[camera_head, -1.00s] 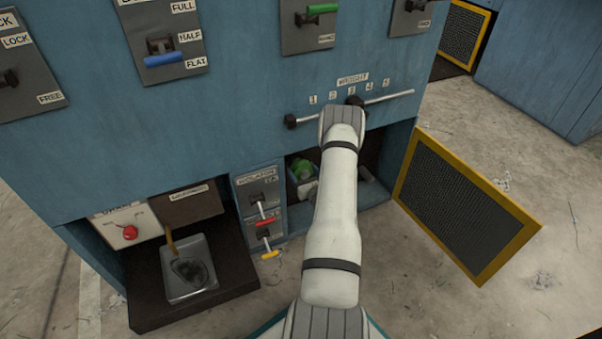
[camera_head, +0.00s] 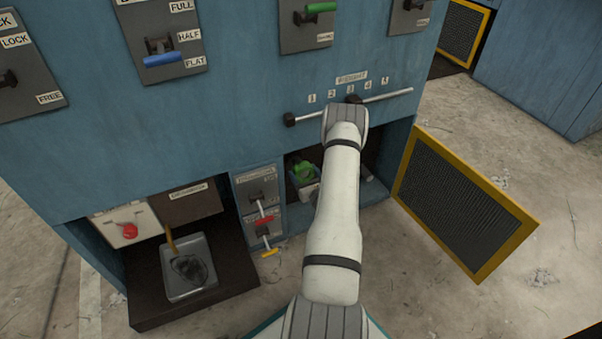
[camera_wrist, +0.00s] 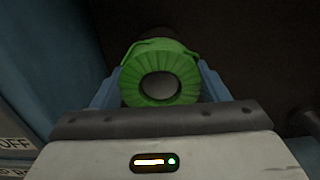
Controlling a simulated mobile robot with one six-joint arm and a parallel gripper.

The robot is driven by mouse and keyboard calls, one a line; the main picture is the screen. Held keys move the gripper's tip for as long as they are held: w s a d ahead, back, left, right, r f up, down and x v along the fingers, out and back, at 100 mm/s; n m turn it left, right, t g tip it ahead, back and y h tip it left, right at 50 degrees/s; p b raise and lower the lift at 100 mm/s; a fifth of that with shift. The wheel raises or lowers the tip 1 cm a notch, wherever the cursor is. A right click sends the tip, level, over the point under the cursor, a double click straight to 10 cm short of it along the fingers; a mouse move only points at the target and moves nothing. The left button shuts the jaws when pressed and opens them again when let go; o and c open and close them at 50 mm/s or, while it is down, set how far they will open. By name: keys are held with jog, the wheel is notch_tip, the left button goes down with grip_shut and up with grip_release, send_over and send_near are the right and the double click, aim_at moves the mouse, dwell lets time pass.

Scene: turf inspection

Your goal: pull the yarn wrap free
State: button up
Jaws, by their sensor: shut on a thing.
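The yarn wrap (camera_wrist: 160,58) is a bright green ribbed ring in the wrist view, with a thin loose strand over its top. It surrounds a grey round core (camera_wrist: 160,86), and a dark cylinder shows behind it. My gripper (camera_wrist: 158,78) has a blue finger on each side of the wrap and is shut on it. In the head view the green wrap (camera_head: 303,171) shows inside the low opening in the blue cabinet, left of my forearm. My arm hides part of the opening there. I cannot tell whether the wrap still sits on the shaft.
A yellow-framed mesh door (camera_head: 460,205) stands open right of the opening. Left of it are an isolator panel (camera_head: 258,190) with small levers and a metal tray (camera_head: 190,288) on a dark shelf. A rail with a knob (camera_head: 292,120) runs above the opening.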

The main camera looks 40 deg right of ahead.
jog(key=shift+p+v, duration=0.4)
jog(key=shift+v, duration=1.7)
jog(key=shift+s, duration=0.2)
jog(key=v, duration=0.5)
jog(key=shift+p, duration=0.35)
